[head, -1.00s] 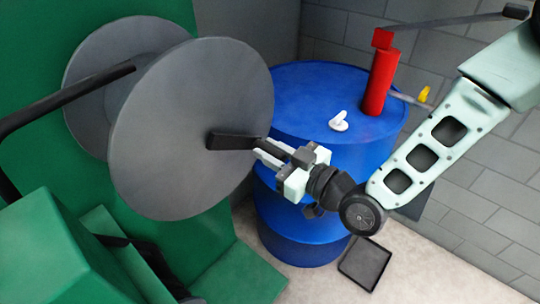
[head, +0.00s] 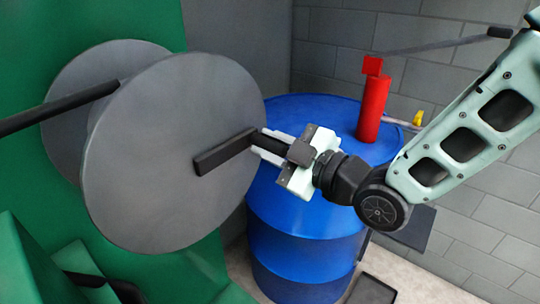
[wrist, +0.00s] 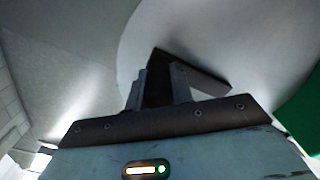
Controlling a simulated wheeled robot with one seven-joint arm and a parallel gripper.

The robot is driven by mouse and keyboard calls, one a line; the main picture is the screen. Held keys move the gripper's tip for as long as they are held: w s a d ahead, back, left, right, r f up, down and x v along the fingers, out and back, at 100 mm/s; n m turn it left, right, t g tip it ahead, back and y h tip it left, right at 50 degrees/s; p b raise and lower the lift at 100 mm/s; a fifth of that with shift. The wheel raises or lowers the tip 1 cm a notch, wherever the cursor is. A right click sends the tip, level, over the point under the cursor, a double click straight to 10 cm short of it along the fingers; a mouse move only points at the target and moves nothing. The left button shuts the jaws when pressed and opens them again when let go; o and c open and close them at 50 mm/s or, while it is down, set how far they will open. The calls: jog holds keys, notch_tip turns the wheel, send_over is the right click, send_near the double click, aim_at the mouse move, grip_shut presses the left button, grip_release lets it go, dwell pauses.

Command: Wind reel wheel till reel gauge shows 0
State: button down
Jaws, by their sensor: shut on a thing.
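The reel wheel (head: 150,185) is a large grey disc on the left in the head view, with a second grey disc behind it. A black crank bar (head: 222,154) lies across its face from near the middle toward the right edge. My gripper (head: 262,146) is shut on the handle at the bar's outer end. In the wrist view, my gripper's fingers (wrist: 167,85) close around the dark handle, with the bar (wrist: 195,68) running to the right across the pale disc (wrist: 245,45). I see no reel gauge in either view.
A blue drum (head: 310,225) stands just behind my gripper. A red hand pump (head: 372,105) with a long lever and a yellow tap (head: 418,118) are on it. A green machine body (head: 30,265) is at the left. A dark tray (head: 372,290) lies on the floor.

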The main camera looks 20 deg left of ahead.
jog(key=shift+r, duration=0.15)
jog(key=c, duration=1.2)
grip_release()
